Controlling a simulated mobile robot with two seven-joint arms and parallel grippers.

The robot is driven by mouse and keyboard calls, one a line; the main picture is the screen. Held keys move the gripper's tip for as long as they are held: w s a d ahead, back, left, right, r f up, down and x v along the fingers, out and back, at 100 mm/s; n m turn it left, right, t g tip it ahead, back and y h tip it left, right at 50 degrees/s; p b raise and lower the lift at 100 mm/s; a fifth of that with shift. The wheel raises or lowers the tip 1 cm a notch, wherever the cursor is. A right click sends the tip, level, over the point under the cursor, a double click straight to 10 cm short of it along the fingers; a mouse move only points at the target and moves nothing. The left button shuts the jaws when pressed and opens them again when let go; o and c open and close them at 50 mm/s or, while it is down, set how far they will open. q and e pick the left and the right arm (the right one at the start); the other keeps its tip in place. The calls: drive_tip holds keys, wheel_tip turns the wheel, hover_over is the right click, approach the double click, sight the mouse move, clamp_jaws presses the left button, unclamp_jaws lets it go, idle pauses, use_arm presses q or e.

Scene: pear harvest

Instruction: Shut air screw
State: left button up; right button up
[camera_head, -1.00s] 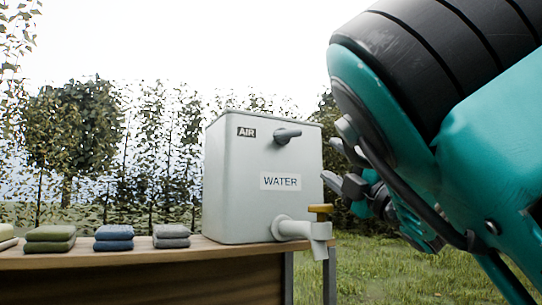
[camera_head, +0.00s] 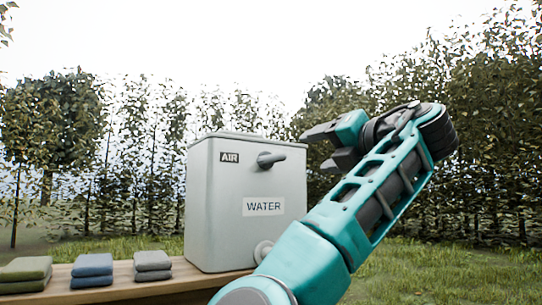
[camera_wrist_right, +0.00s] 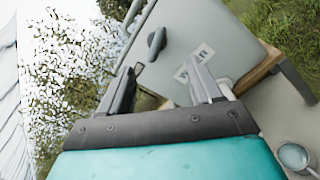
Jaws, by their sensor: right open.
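The air screw (camera_head: 272,159) is a dark grey lever on the upper front of the grey water tank (camera_head: 215,200), beside the "AIR" label. In the head view it lies about level, pointing right. It also shows in the right wrist view (camera_wrist_right: 156,43), beyond the fingers. My right gripper (camera_head: 322,147) is open and empty, to the right of the tank and apart from the screw. Its two fingers show in the right wrist view (camera_wrist_right: 163,88), spread apart. My left gripper is not in view.
The tank stands on a wooden table (camera_head: 165,287) with folded green (camera_head: 25,273), blue (camera_head: 92,269) and grey cloths (camera_head: 152,264) at its left. My right forearm hides most of the tap low on the tank. A round cup-like object (camera_wrist_right: 294,157) shows in the wrist view.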

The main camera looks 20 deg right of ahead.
sight(275, 158)
drive_tip(key=shift+n, duration=0.3)
drive_tip(key=w+a, duration=0.1)
drive_tip(key=w, duration=0.2)
drive_tip(key=w+a+p, duration=0.1)
drive_tip(key=w, duration=0.3)
drive_tip(key=w+a+p, duration=0.1)
drive_tip(key=w, duration=0.3)
drive_tip(key=shift+w+a+r, duration=0.1)
drive_tip(key=shift+w+a, duration=0.05)
drive_tip(key=shift+w, duration=0.1)
drive_tip(key=shift+w+a, duration=0.1)
drive_tip(key=shift+w, duration=0.7)
clamp_jaws()
